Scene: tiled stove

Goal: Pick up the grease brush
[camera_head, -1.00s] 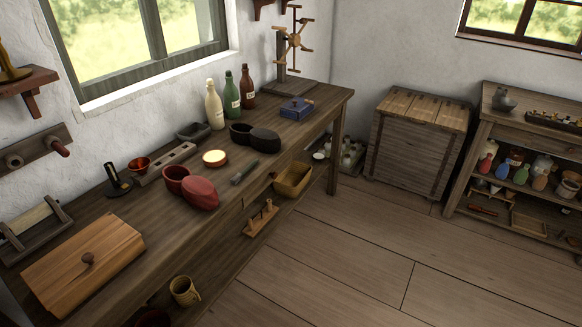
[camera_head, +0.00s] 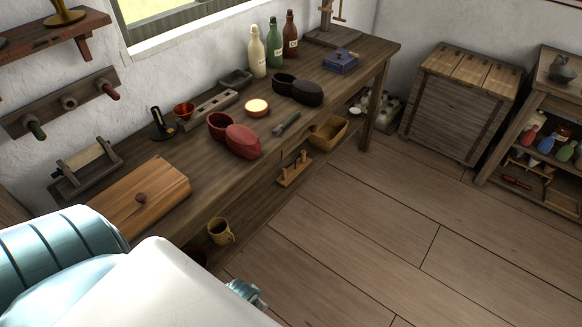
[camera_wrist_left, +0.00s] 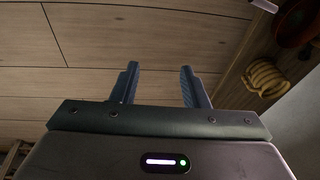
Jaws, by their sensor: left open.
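The grease brush appears to be the small, slim grey-green tool (camera_head: 286,124) lying on the workbench (camera_head: 215,180) near its front edge, right of the red oval box and its lid. My left arm fills the lower left of the head view, with its gripper not clearly visible there. In the left wrist view my left gripper (camera_wrist_left: 159,85) has its two blue-grey fingers apart with nothing between them, against the plank floor. The brush does not show in the left wrist view. My right gripper is in neither view.
Near the brush are a red lid (camera_head: 243,142), a black oval box (camera_head: 308,93) and a round yellow-topped tin (camera_head: 257,107). Bottles (camera_head: 257,52) stand behind. The floor in front is clear.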

